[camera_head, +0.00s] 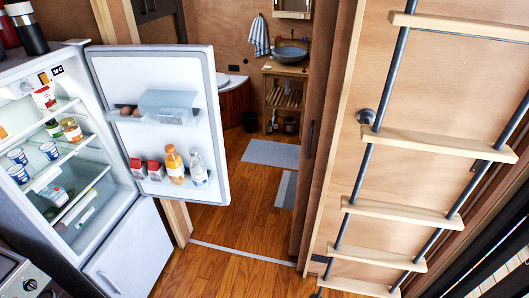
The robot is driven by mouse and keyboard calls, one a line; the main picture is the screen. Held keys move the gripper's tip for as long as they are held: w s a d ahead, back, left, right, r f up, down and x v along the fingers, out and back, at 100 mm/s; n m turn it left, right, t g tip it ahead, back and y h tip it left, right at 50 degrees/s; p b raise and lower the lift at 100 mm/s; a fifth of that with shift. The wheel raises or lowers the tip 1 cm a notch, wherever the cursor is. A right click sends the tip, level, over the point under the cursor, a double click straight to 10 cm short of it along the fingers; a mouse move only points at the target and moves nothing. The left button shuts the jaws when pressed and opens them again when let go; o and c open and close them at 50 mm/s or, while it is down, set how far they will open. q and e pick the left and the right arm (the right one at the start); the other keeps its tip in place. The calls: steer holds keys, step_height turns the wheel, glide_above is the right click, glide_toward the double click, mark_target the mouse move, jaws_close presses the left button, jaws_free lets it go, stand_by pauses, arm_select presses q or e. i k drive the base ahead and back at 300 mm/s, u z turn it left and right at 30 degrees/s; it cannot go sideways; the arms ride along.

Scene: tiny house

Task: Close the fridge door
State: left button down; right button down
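The fridge (115,205) stands at the left with its upper compartment open and lit. Its door (215,130) is swung wide open, hinged on the side towards the middle, with its inner face turned to me. The door shelves hold eggs, red-and-white cartons, an orange bottle (175,165) and a clear bottle (198,170). The lower door (135,255) of the fridge is shut. Jars, cups and packs stand on the inner shelves. Neither of my grippers shows in the head view.
A wooden ladder (402,208) with dark rails stands at the right. A stove or oven corner (25,280) shows at the lower left. Wooden floor (230,240) lies clear in front of the doorway. Beyond it are a mat (270,153) and a washstand with a basin (290,55).

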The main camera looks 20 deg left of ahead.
mark_target(121, 74)
steer(key=u, duration=0.05)
steer(key=i, duration=1)
steer(key=u, duration=0.4)
